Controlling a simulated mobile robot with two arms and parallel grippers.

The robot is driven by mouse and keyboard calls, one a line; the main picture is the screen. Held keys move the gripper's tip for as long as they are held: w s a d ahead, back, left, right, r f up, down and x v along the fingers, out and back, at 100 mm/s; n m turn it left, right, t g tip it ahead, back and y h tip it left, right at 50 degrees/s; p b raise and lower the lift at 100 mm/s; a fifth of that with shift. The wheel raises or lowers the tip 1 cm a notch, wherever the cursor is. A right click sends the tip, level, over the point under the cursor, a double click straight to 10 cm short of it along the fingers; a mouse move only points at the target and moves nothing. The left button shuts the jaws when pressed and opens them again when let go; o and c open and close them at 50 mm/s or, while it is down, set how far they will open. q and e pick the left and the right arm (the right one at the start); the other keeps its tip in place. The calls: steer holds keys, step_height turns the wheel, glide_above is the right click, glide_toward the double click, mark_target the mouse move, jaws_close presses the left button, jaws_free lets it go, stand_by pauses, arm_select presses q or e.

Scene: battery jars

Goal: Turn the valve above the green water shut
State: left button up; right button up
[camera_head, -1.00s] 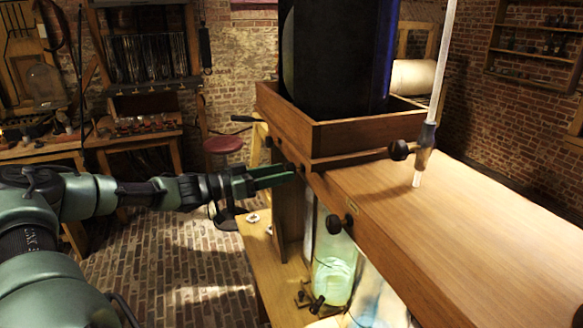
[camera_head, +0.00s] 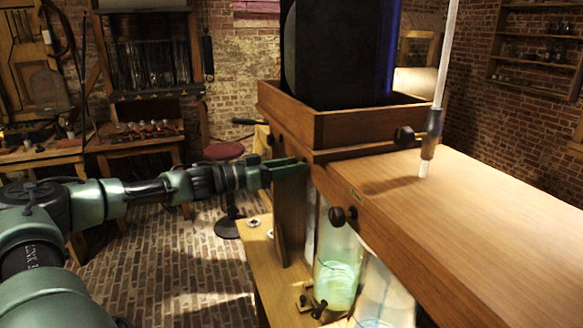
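The jar of green water (camera_head: 338,278) stands on the lower shelf under the wooden box. A black knob (camera_head: 337,217) sticks out of the box's edge just above this jar in the picture. My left gripper (camera_head: 301,168) is at the box's edge, farther left and higher in the picture than that knob. Its two green fingers show with a gap between them, and no thing is seen held there. The fingers hide part of the box's edge, where another knob showed before. My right gripper is out of view.
A dark glass tank stands in a wooden tray (camera_head: 375,125) on top. A pale tube (camera_head: 449,60) comes down to the wooden top (camera_head: 480,215), with a black knob (camera_head: 403,135) nearby. A second jar (camera_head: 385,300) stands beside the green one. A stool (camera_head: 224,151) stands behind.

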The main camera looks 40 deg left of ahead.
arm_select(q)
jaws_close()
